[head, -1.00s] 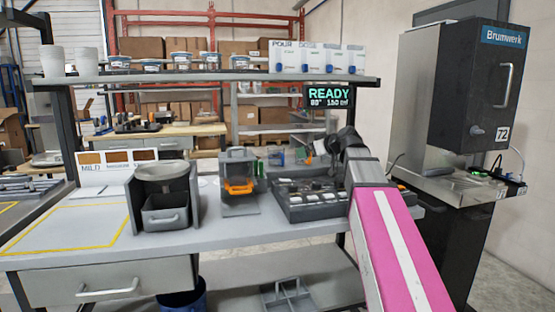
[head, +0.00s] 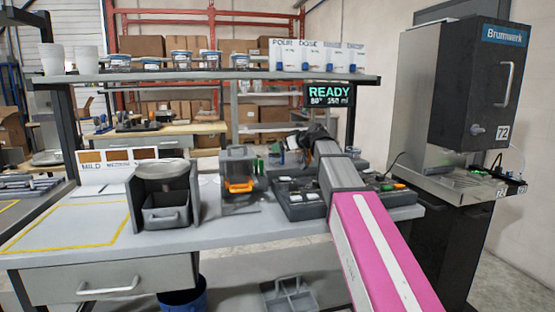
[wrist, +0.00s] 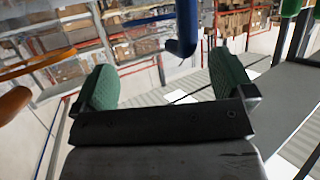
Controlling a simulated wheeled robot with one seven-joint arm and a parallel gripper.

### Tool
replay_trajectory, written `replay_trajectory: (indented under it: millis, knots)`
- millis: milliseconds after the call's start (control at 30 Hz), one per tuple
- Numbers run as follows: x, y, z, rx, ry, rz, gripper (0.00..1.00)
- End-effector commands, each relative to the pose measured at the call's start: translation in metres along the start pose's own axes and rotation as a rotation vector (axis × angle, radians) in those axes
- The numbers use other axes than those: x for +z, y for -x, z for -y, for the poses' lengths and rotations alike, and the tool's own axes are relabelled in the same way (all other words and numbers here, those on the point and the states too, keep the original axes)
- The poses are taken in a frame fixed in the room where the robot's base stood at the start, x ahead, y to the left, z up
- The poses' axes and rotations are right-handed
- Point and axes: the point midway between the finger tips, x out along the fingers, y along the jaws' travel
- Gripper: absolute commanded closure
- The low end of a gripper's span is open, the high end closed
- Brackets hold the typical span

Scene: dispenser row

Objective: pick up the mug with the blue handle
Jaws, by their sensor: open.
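A blue curved piece (wrist: 181,42), which looks like the mug's blue handle, hangs into the top middle of the wrist view, ahead of the gap between my fingers. The mug's body cannot be made out there. My gripper (wrist: 165,82) is open, its two green-padded fingers wide apart with nothing between them. In the head view my gripper is at the back of the counter, dark and largely hidden by my arm. I cannot pick out the blue-handled mug in the head view.
An orange curved piece (wrist: 12,102) is close at the left of the wrist view, and a green piece (wrist: 290,7) is at its upper right. The counter holds a grey dispenser (head: 163,200), a machine with an orange part (head: 240,186) and a dark button panel (head: 300,207). A shelf (head: 230,77) spans above.

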Motion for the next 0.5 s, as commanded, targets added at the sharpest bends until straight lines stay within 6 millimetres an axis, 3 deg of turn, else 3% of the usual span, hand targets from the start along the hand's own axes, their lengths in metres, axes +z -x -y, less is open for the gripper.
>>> replay_trajectory:
  millis: [200,433,500]
  knots:
    - [-0.001,-0.028,-0.001,0.0,0.0,0.0,0.0]
    - [0.0,-0.028,0.0,0.001,0.0,0.0,0.0]
    - [0.0,-0.028,0.0,0.001,0.0,0.0,0.23]
